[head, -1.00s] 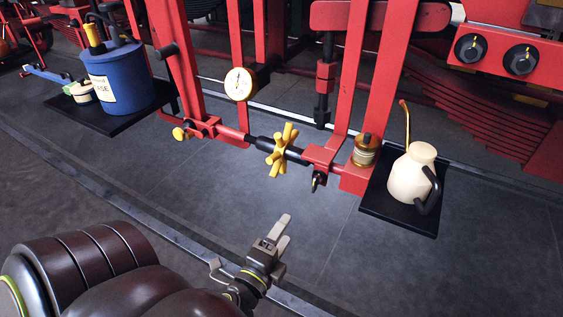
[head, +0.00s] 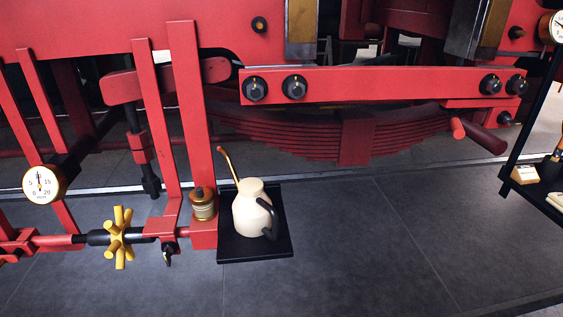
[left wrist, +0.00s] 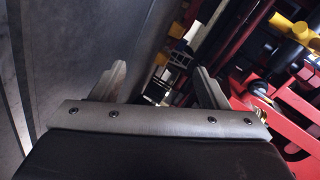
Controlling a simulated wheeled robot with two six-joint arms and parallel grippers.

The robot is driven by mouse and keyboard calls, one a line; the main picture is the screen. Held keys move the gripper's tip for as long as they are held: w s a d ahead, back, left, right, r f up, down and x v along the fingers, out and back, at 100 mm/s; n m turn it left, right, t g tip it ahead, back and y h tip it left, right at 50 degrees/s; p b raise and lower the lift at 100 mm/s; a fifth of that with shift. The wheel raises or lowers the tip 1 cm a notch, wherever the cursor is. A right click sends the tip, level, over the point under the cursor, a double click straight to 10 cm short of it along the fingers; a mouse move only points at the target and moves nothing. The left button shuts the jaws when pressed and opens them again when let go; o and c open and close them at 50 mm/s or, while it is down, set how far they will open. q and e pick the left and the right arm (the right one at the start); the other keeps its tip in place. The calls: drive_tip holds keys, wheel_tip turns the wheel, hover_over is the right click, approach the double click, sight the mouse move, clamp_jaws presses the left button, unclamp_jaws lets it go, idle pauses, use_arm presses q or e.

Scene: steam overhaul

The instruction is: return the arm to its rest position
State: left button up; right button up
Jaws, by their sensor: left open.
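My left gripper (left wrist: 160,90) shows in the left wrist view. Its two fingers are spread apart with nothing between them. Beyond the fingers are grey floor on the left and red metalwork (left wrist: 290,105) on the right. Neither of my arms shows in the head view now. My right gripper is in no current view.
In the head view, a cream oil can (head: 251,212) stands on a black tray (head: 272,250) beside the red frame. A yellow star-shaped handwheel (head: 120,237) and a dial gauge (head: 44,184) are at left. A black shelf (head: 530,185) stands at right. Floor between is clear.

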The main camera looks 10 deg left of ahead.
use_arm(q)
drive_tip(key=s+f+n+g+h, duration=0.1)
drive_tip(key=s+f+n+g, duration=0.2)
drive_tip(key=s+f, duration=0.55)
drive_tip(key=s+f+n+g, duration=0.3)
drive_tip(key=f, duration=1)
drive_tip(key=s+a+f+n+g, duration=0.1)
drive_tip(key=s+f+n+g, duration=0.2)
drive_tip(key=s, duration=0.5)
drive_tip(key=s+a+f+n+g+p, duration=0.1)
drive_tip(key=s+f+n+g, duration=0.2)
drive_tip(key=s+f, duration=0.3)
drive_tip(key=shift+s+h+p, duration=0.3)
drive_tip(key=shift+s+h, duration=0.1)
drive_tip(key=shift+s, duration=0.8)
